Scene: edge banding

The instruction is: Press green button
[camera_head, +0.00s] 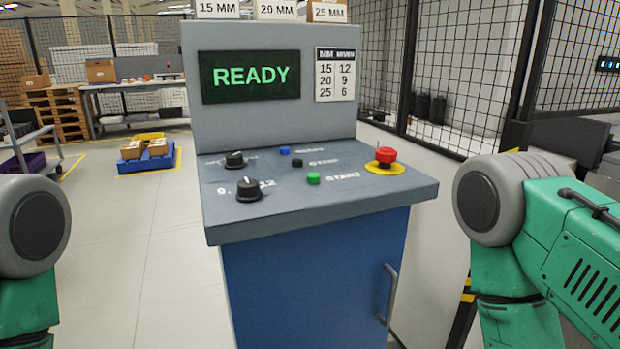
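The small green button (313,178) sits on the sloping grey top of the control console (330,213), left of the printed word START. The console's screen (249,77) reads READY in green letters. A black button (297,163) and a blue button (284,151) lie behind the green one. A red emergency knob (386,156) on a yellow disc is at the right. Two black rotary knobs (250,189) are at the left. Only green and grey links of my two arms show at the left and right edges. Both grippers are out of view.
A black mesh fence (450,75) stands behind and right of the console. A blue pallet (148,160) with boxes and a workbench (140,88) are at the back left. The floor left of the console is clear. A cabinet handle (390,293) sticks out on the front.

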